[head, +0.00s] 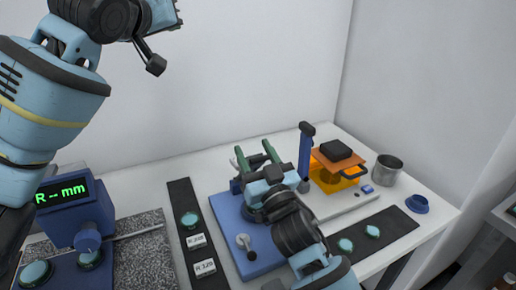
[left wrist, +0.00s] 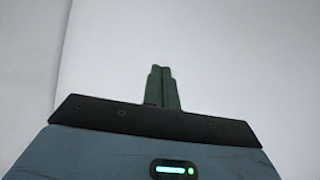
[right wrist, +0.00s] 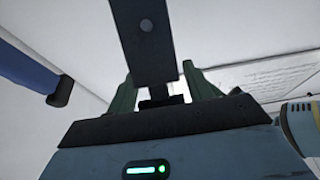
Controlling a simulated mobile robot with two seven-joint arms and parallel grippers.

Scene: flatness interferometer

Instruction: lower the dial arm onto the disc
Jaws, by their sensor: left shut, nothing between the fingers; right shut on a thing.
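My right gripper (head: 256,150) is over the blue base plate (head: 232,218) in the head view, its two green fingers apart. In the right wrist view, a dark grey bar (right wrist: 148,40) with a pale dot runs between these fingers, which are shut on it; it appears to be the dial arm. My right wrist hides the middle of the plate and whatever lies under the bar. No disc shows under it. My left gripper (left wrist: 163,75) is shut and empty in the left wrist view, against a blank wall. Its fingers are not clear in the head view.
A blue post (head: 305,150) and an orange box (head: 335,180) stand right of my gripper, with a metal cup (head: 387,170) beyond. Teal discs lie on dark strips (head: 180,193) at both sides. A blue readout (head: 62,200) shows "R -- mm" at left.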

